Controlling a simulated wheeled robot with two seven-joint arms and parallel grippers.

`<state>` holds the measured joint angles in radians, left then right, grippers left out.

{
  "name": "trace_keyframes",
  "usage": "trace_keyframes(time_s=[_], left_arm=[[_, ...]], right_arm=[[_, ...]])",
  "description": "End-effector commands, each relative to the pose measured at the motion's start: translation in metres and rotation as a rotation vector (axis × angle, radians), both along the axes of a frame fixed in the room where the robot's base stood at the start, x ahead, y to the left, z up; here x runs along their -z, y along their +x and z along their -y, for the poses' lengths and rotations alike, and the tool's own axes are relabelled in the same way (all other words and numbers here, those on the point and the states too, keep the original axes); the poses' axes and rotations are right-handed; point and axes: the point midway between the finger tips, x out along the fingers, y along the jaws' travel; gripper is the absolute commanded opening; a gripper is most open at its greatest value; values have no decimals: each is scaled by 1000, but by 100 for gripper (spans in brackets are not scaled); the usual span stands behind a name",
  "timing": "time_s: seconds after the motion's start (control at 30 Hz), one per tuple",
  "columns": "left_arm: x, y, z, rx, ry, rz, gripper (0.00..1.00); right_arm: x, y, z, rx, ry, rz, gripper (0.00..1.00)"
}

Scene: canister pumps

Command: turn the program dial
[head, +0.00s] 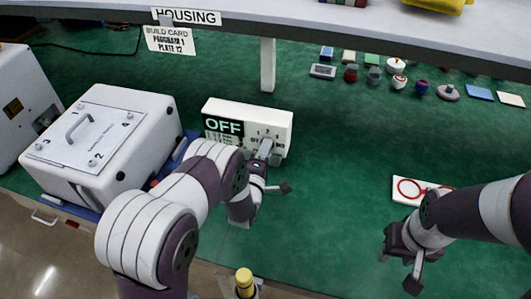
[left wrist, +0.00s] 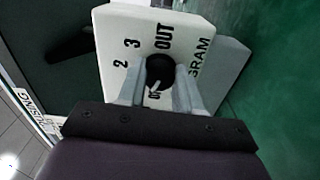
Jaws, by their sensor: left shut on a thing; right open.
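The program dial (left wrist: 160,68) is a round black knob on a white panel (left wrist: 125,25) in the left wrist view. Labels 2, 3 and OUT show around it, and another label below is partly covered. A white mark on the knob points down and slightly left in that view. My left gripper (left wrist: 160,85) is shut on the dial, one finger on each side. In the head view, the white control box (head: 247,108) has a display reading OFF (head: 223,126), and my left gripper (head: 265,150) partly covers its dial. My right gripper (head: 402,266) is open and empty, away from the box.
A hanging build card (head: 169,40) reads PROGRAM 1, PLATE 12. A white machine (head: 95,140) with a handled, numbered lid stands left. A white plate with red rings (head: 408,188) lies near my right arm. Small parts (head: 397,66) line the back right. The green mat's middle is clear.

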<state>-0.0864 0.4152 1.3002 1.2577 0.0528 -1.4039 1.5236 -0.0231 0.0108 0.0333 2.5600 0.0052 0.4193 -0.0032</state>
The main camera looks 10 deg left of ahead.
Motion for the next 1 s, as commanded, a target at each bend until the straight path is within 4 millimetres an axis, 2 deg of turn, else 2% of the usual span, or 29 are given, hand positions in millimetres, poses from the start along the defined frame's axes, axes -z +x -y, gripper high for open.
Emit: trace_keyframes(time_s=[1.0], left_arm=[[8,-1,-2,3,963,27,4]], right_arm=[[31,0,0,0,0,0,43]])
